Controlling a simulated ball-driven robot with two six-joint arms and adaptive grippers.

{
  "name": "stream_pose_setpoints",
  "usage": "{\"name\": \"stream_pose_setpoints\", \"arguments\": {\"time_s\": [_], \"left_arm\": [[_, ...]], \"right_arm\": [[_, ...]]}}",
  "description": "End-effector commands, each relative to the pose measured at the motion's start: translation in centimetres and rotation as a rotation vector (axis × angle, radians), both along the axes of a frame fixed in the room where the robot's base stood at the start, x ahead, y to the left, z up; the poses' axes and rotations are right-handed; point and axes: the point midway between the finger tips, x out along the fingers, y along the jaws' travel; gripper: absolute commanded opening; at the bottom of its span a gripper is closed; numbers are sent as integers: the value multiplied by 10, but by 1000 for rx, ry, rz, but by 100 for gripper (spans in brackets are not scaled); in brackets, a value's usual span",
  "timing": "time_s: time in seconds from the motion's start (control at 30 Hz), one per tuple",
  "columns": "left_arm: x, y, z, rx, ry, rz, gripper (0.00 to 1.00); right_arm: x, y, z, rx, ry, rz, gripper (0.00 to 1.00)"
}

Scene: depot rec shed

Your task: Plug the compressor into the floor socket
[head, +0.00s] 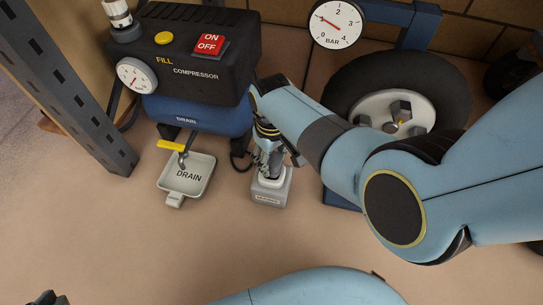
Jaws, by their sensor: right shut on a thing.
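The compressor (195,72) stands at the upper left, with a black top, a blue tank and a red ON/OFF switch (210,44). The floor socket (270,196) is a small pale grey box with a label on its front, on the floor right of the compressor. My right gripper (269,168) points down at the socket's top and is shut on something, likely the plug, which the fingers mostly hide. I cannot tell whether the plug is seated. A dark tip at the bottom left edge may be my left gripper (47,299).
A grey drain tray (186,178) lies below the compressor's yellow drain lever (171,146). A wheel (398,105) and a BAR gauge (336,23) are behind my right arm. A dark perforated post (62,85) stands at left. The front floor is clear.

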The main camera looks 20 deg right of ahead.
Motion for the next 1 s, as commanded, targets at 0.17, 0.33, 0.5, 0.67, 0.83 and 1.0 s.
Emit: {"name": "stream_pose_setpoints", "arguments": {"time_s": [0.17, 0.33, 0.5, 0.67, 0.83, 1.0], "left_arm": [[-1, 0, -3, 0, 4, 0, 0], [-2, 0, -5, 0, 6, 0, 0], [-1, 0, -4, 0, 5, 0, 0], [-1, 0, -4, 0, 5, 0, 0], [-1, 0, -4, 0, 5, 0, 0], [-1, 0, -2, 0, 2, 0, 0]], "right_arm": [[1, 0, -4, 0, -1, 0, 11], [1, 0, -6, 0, -2, 0, 11], [1, 0, -5, 0, -3, 0, 47], [1, 0, -6, 0, -2, 0, 68], [1, 0, -6, 1, -2, 0, 71], [1, 0, -3, 1, -2, 0, 71]]}}
